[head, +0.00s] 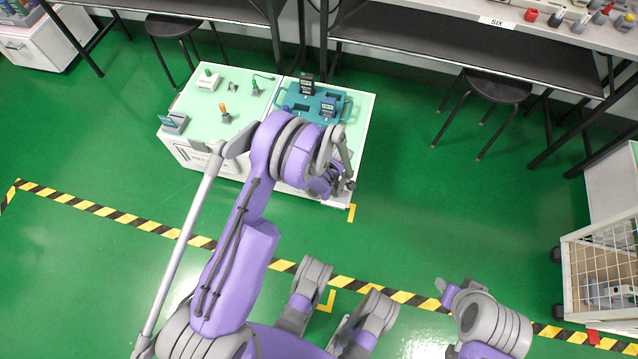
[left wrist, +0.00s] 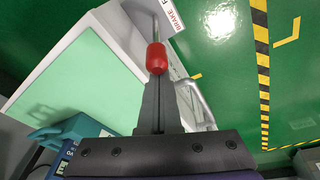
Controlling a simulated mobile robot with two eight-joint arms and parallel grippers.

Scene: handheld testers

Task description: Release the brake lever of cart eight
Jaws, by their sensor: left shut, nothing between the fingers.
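The cart (head: 362,118) has a pale green top and white sides; I cannot read its number. In the left wrist view its top (left wrist: 70,90) fills the left side. The brake lever (left wrist: 156,58), a metal rod with a red knob, stands out beside a white label reading BRAKE (left wrist: 168,15). My left gripper (left wrist: 158,84) is shut and empty, its tips right at the red knob; I cannot tell whether they touch it. In the head view my left gripper (head: 340,185) is at the cart's front right, and the lever cannot be made out there.
Several small fixtures stand on the left half. Benches and stools (head: 497,88) line the back. A wire-sided trolley (head: 600,265) stands at right. Green floor right of the cart is clear.

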